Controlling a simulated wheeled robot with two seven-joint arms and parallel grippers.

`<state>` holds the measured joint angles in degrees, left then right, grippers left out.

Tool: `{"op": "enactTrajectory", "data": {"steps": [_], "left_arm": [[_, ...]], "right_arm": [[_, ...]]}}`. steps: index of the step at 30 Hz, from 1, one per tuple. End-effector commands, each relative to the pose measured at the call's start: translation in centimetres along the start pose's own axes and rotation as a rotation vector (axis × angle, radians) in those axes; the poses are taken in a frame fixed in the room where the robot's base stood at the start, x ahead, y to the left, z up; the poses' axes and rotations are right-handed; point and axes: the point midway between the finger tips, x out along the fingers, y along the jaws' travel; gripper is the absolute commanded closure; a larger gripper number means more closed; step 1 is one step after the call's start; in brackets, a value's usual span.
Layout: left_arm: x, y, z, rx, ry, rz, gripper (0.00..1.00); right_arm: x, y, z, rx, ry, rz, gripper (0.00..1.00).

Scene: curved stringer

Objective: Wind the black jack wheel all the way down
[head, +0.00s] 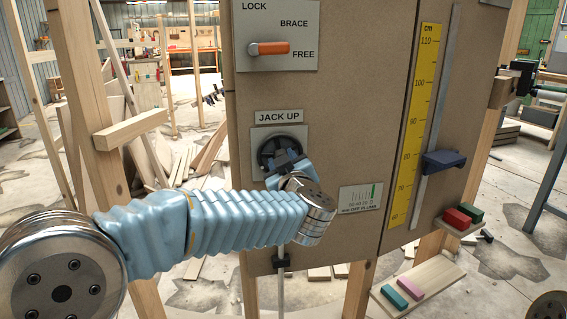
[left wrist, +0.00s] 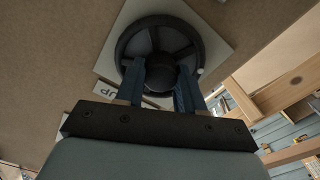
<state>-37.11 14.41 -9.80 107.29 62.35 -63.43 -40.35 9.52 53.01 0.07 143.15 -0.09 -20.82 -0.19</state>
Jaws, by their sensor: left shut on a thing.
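The black jack wheel (head: 283,153) sits on a light plate under the "JACK UP" label (head: 279,117) on the brown panel. My left gripper (head: 286,168) reaches it from below and covers its lower part. In the left wrist view the spoked wheel (left wrist: 160,50) fills the upper middle, and the two blue fingers of my left gripper (left wrist: 160,85) are shut on its hub. My right gripper is not in view.
An orange lever (head: 268,48) points toward FREE above the wheel. A yellow cm scale (head: 414,130) with a dark blue slider (head: 443,162) is at the right. Coloured blocks lie on small wooden shelves (head: 420,285) at the lower right. Wooden posts (head: 85,100) stand at the left.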

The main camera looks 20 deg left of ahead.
Motion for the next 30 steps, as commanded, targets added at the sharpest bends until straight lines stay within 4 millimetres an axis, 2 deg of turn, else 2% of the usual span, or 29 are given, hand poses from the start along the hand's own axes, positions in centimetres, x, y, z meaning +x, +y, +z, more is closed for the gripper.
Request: {"op": "enactTrajectory", "data": {"steps": [3,4,9,17,20,23,30], "left_arm": [[0.0,0.0,0.1,0.001,-0.002,-0.001,0.93],[0.0,0.0,0.1,0.001,-0.002,-0.001,0.61],[0.0,0.0,0.1,0.002,-0.002,-0.001,0.37],[-0.1,0.0,0.0,0.001,-0.001,0.0,0.37],[-0.7,0.1,0.0,0.0,-0.002,0.002,0.37],[-2.3,0.1,0.0,0.0,-0.002,0.004,0.37],[-8.2,0.1,0.1,0.001,-0.002,0.004,0.37]], "right_arm": [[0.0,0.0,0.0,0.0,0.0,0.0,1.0],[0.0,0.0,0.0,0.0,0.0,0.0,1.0],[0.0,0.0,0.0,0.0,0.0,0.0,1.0],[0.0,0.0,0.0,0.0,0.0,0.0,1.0],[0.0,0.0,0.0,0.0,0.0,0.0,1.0],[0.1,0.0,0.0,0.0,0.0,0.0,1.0],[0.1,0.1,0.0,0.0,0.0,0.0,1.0]]}}
